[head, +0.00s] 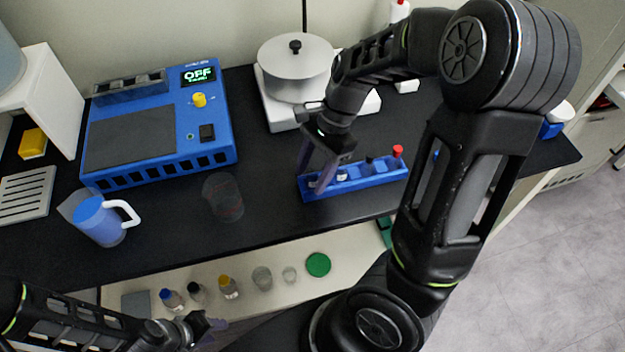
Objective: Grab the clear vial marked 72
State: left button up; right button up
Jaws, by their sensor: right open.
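A blue rack (372,180) on the black bench holds several small vials. A vial with a pale top (314,177) sits at its left end, and a red-capped vial (397,152) stands at its right end. No number is readable, so I cannot tell which vial is marked 72. My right gripper (316,177) is open, pointing down at the left end of the rack, with its fingers around or just above the pale-topped vial; contact is unclear. My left gripper (208,326) is low at the front, away from the rack; its jaw gap is unclear.
A blue jug (100,222) and clear beaker (223,197) stand nearer. A lower shelf holds several bottles, including a yellow-capped one (228,287), and a green disc (318,264).

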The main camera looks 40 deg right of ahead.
dwell(0.4)
grip_shut()
dwell(0.4)
